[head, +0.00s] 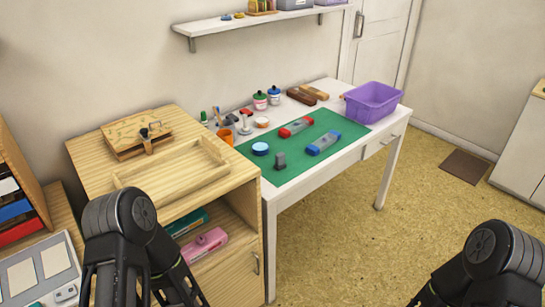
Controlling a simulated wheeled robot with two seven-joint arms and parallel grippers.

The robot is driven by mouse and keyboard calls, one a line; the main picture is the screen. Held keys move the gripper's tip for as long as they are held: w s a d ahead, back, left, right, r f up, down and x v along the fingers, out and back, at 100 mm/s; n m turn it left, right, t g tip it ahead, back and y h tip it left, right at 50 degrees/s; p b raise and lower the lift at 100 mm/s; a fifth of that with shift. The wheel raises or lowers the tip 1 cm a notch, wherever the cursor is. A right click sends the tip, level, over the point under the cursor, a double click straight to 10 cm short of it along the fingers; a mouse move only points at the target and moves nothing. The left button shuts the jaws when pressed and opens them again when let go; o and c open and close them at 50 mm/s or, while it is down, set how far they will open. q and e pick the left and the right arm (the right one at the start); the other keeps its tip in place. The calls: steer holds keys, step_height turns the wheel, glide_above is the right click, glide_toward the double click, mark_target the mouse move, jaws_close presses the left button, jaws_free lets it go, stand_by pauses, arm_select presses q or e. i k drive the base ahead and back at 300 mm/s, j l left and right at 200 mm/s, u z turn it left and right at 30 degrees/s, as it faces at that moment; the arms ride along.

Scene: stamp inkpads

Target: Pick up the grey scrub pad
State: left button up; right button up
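A small dark grey block (280,161) stands on the green mat (300,168) near its front left edge. It is the only plainly grey item on the mat and looks like the grey scrub pad, but it is too small to be sure. A round light blue tin sits just behind it to the left. Black links of my two arms show at the bottom left and bottom right, well apart from the block. The fingertips of both my grippers are out of the frame.
The white desk (385,124) carries red (296,127) and blue (323,143) stamp-like objects, jars and a purple bin (372,102). A wooden cabinet (250,225) with a tray (175,172) on top stands left of the desk. The floor (350,245) before the desk is clear.

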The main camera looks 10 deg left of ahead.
mark_target(280, 164)
steer(key=i+l+u, duration=0.1)
steer(key=l, duration=0.3)
steer(key=i+l+u, duration=0.15)
steer(key=i+l, duration=0.15)
steer(key=l, duration=0.15)
steer(key=i+l+u, duration=0.1)
steer(key=l, duration=0.35)
steer(key=i+l+u, duration=0.15)
steer(key=l, duration=0.3)
steer(key=i+l+u, duration=0.1)
steer(key=i+l, duration=0.15)
steer(key=l, duration=0.25)
steer(key=i+l+u, duration=0.15)
steer(key=l, duration=0.3)
steer(key=l+u, duration=0.1)
steer(key=l, duration=0.4)
steer(key=i, duration=0.05)
